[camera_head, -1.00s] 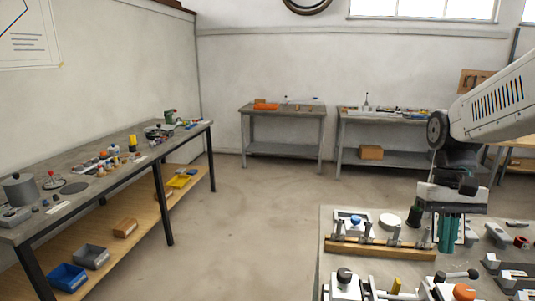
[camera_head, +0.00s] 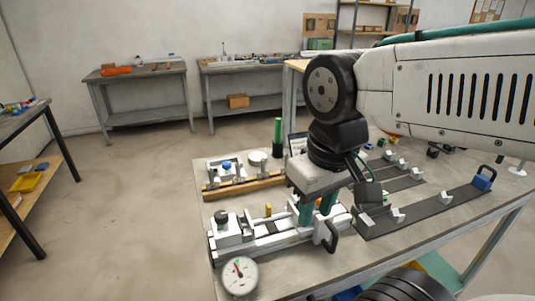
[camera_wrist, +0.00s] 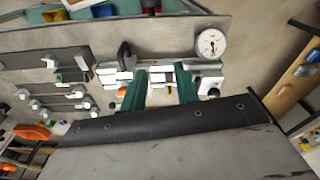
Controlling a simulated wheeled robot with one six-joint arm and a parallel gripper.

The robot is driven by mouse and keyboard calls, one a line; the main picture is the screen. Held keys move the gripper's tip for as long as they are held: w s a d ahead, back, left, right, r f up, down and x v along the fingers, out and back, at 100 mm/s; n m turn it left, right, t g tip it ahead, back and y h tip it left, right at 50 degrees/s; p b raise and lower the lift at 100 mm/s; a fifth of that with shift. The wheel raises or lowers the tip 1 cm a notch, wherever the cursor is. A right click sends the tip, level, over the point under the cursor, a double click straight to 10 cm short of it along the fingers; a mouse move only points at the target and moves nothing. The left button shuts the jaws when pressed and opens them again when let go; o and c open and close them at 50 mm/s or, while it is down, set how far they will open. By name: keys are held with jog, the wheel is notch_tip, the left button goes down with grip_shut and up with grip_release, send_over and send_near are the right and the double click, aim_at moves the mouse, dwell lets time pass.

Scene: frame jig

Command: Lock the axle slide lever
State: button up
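A white and silver jig (camera_head: 262,247) lies along the near edge of the table. It carries a dial gauge (camera_head: 240,275), a black knob (camera_head: 221,216) at its left end and a black curved handle (camera_head: 332,238) at its right. My gripper (camera_head: 317,210) points down over the right part of the jig, its two teal fingers apart. In the wrist view the fingers (camera_wrist: 160,88) straddle the jig's middle, with the orange part (camera_wrist: 122,92) left of both. I cannot tell which part is the axle slide lever or whether anything is touched.
A wooden rail fixture (camera_head: 243,187) stands behind the jig, with a green upright (camera_head: 277,132) nearby. Dark plates (camera_head: 430,207) with silver blocks lie to the right. Workbenches (camera_head: 140,85) stand along the back wall, with open floor to the left.

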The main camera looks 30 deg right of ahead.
jog(key=w+d+f+m+g, duration=0.1)
jog(key=w+d+m, duration=0.2)
jog(key=w+d, duration=0.1)
jog(key=w+d+f+m+g, duration=0.1)
jog(key=w+d+m, duration=0.3)
jog(key=w, duration=0.1)
jog(key=w+d+f+m+g, duration=0.1)
jog(key=w+d+f+m, duration=0.1)
jog(key=w+d+m, duration=0.2)
jog(key=shift+w+d+g+y, duration=0.3)
jog(key=shift+w+d+g, duration=0.1)
jog(key=shift+d, duration=0.05)
jog(key=w+d+m, duration=0.2)
jog(key=w+d+f+m, duration=0.1)
jog(key=w+d+m, duration=0.1)
jog(key=shift+m, duration=0.4)
jog(key=f+m, duration=0.1)
jog(key=f, duration=0.1)
jog(key=f+m, duration=0.1)
jog(key=f, duration=0.1)
jog(key=f+m, duration=0.2)
jog(key=shift+d+f, duration=0.3)
jog(key=shift+f, duration=0.05)
jog(key=shift+a, duration=0.1)
grip_shut()
